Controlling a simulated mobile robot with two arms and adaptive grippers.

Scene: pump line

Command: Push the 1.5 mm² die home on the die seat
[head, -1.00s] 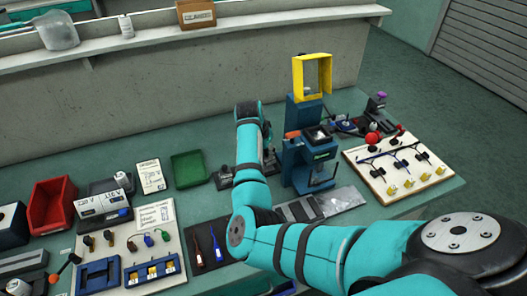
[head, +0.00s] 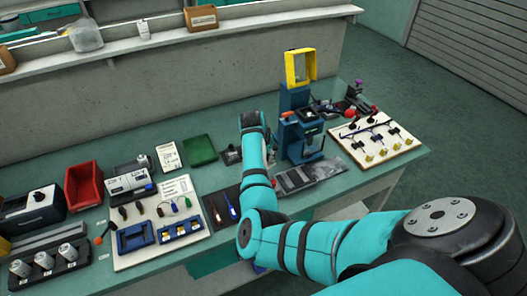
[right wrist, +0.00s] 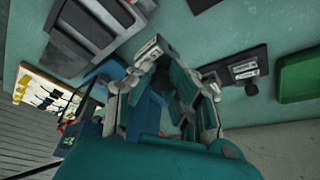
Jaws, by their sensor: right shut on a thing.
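My right gripper (right wrist: 172,65) points down at the bench. In the right wrist view its fingers close on a small pale metal block at the tips, which looks like a die (right wrist: 152,48); its marking is unreadable. A dark plate (right wrist: 262,62) with similar pale blocks (right wrist: 243,70) lies beside the gripper; it also shows in the head view (head: 228,157), left of my forearm. In the head view my arm hides the gripper and the die. The blue press (head: 298,143) stands just right of my forearm. I cannot make out the die seat clearly. My left gripper is not in view.
A green tray (head: 199,150) lies left of my wrist and a red bin (head: 83,188) farther left. A board with cables and yellow parts (head: 375,138) lies right of the press. A grey slotted block (head: 295,180) lies in front of the press.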

